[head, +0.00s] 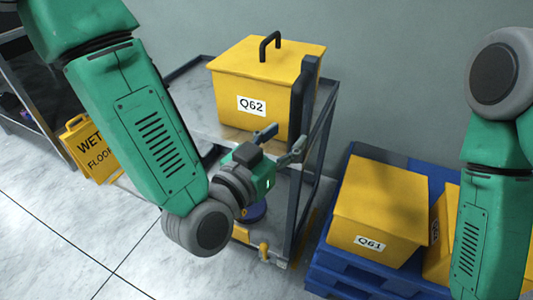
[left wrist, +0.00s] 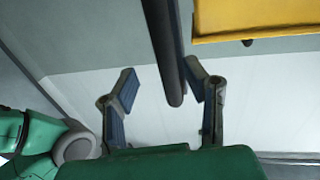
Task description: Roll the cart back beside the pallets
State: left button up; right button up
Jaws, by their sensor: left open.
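The cart (head: 190,90) stands against the wall, with a grey top, dark frame and lower shelf. Its upright dark handle bar (head: 303,100) is at the right end. My left gripper (head: 281,143) is open just in front of this end. In the left wrist view, the dark bar (left wrist: 165,45) reaches between the open fingers (left wrist: 168,95), closer to the right finger; I cannot tell if it touches. Blue pallets (head: 325,262) are stacked to the right of the cart. My right gripper is out of view; only its arm shows at the right edge.
A yellow box marked Q62 (head: 235,85) sits on the cart. A yellow box marked Q61 (head: 380,205) and another yellow box (head: 438,235) sit on the pallets. A yellow wet floor sign (head: 97,150) stands left. The floor at front left is clear.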

pick_arm(q)
jog(key=v, duration=0.7)
jog(key=shift+s, duration=0.1)
jog(key=s+a+f+n+g+y+p, duration=0.1)
jog(key=s+a+f+g+y, duration=0.2)
jog(key=f, duration=0.4)
jog(key=s+a+f+n+g+y, duration=0.1)
jog(key=a+f+g, duration=0.1)
jog(key=a+f, duration=0.35)
jog(key=s+a+f+g+y+p, duration=0.1)
jog(key=s+a+f+g+y, duration=0.15)
jog(key=f, duration=0.45)
jog(key=s+a+f+n+g+y, duration=0.3)
jog(key=s+a+f+g, duration=0.4)
jog(key=s+a, duration=0.5)
jog(key=shift+s+a+f+n+p, duration=0.35)
jog(key=shift+a+f, duration=0.4)
jog(key=shift+f, duration=0.15)
